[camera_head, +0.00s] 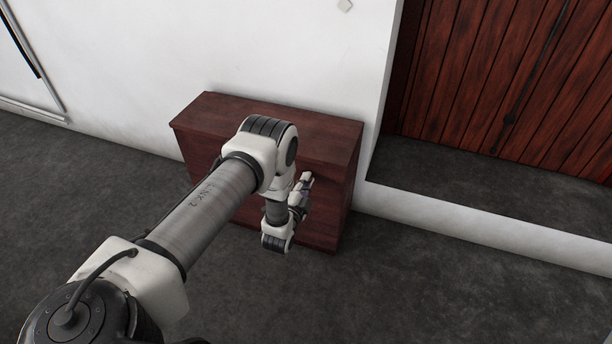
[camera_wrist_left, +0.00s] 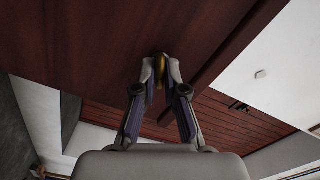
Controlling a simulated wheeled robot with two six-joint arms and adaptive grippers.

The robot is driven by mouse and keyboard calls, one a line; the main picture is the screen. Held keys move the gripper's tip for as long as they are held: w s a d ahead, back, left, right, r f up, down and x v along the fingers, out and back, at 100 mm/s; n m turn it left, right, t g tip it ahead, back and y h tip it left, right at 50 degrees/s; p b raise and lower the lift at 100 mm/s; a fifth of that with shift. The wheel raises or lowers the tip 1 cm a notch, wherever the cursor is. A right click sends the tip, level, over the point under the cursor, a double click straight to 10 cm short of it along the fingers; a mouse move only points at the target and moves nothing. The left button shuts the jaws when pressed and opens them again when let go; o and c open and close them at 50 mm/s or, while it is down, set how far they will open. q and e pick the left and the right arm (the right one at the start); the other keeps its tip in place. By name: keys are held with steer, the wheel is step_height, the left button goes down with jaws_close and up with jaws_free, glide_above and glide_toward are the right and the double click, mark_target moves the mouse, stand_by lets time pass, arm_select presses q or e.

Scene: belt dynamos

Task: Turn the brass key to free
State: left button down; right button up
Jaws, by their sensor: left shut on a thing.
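The brass key (camera_wrist_left: 159,72) shows in the left wrist view as a small gold piece at the dark red wooden face of the cabinet (camera_head: 330,140). My left gripper (camera_wrist_left: 161,66) is shut on the key, with one finger on each side of it. In the head view my left gripper (camera_head: 303,186) is at the front of the cabinet, and my own arm covers much of that front. The key itself is hidden in the head view. How far the key is turned cannot be told. My right gripper is in neither view.
The cabinet stands against a white wall (camera_head: 290,50). A dark red plank door (camera_head: 500,80) is at the right, behind a raised white-edged step (camera_head: 480,228). The dark grey floor (camera_head: 430,290) in front and to the right is clear.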

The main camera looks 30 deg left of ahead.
arm_select(q)
steer(key=m+p, duration=0.2)
steer(key=m, duration=0.3)
steer(key=shift+f, duration=0.1)
stand_by(0.3)
steer(key=c, duration=1.2)
jaws_free()
steer(key=shift+c, duration=0.2)
steer(key=v, duration=1.2)
steer(key=shift+d, duration=0.1)
